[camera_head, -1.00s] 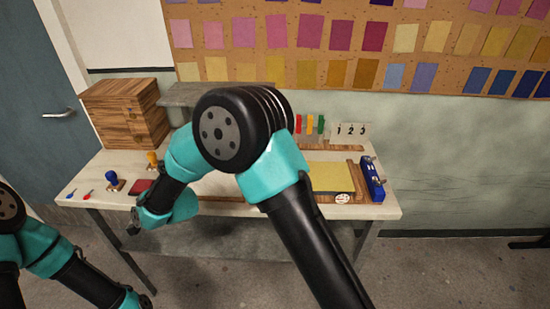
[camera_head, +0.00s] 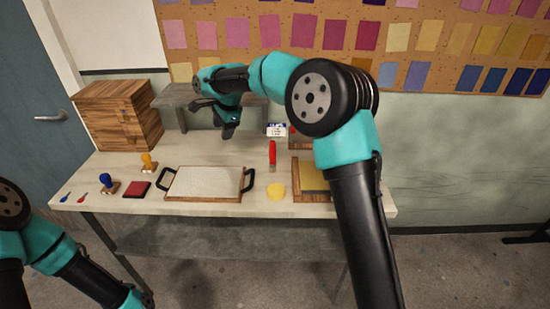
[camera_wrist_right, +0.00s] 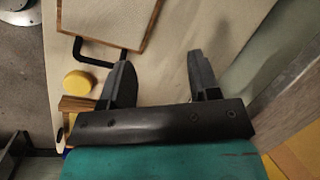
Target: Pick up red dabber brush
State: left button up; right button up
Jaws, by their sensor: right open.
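A small red brush (camera_head: 83,198), likely the dabber, lies near the front-left corner of the table in the head view, beside a small blue one (camera_head: 65,197). My right gripper (camera_head: 214,118) is high over the back of the table, by the grey shelf and well right of the red brush. In the right wrist view my right gripper (camera_wrist_right: 158,60) is open with nothing between its fingers, and the red brush does not show.
A blue-knobbed stamp (camera_head: 107,184), a yellow-knobbed stamp (camera_head: 149,162) and a dark red pad (camera_head: 136,189) sit right of the brushes. A black-handled tray (camera_head: 204,197), yellow disc (camera_head: 275,192) and red-handled tool (camera_head: 272,151) follow. Wooden drawers (camera_head: 118,115) stand back left.

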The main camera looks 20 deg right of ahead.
aim_at(272, 142)
jog(key=s+d+r+m+g+h, duration=0.1)
jog(key=d+r+m, duration=0.1)
jog(key=d+r, duration=0.2)
jog(key=s+d+r+m+g+h, duration=0.1)
jog(key=d+r, duration=0.3)
jog(key=d, duration=0.7)
jog(key=shift+s+d+m+h, duration=0.15)
jog(key=shift+s+m+h, duration=0.15)
jog(key=shift+s+m, duration=0.4)
notch_tip(272, 142, down, 12)
jog(key=shift+f, duration=0.1)
jog(key=shift+s+f, duration=0.15)
jog(key=shift+f, duration=1.15)
jog(key=shift+s+f, duration=0.1)
jog(key=shift+f, duration=1.2)
jog(key=c, duration=1)
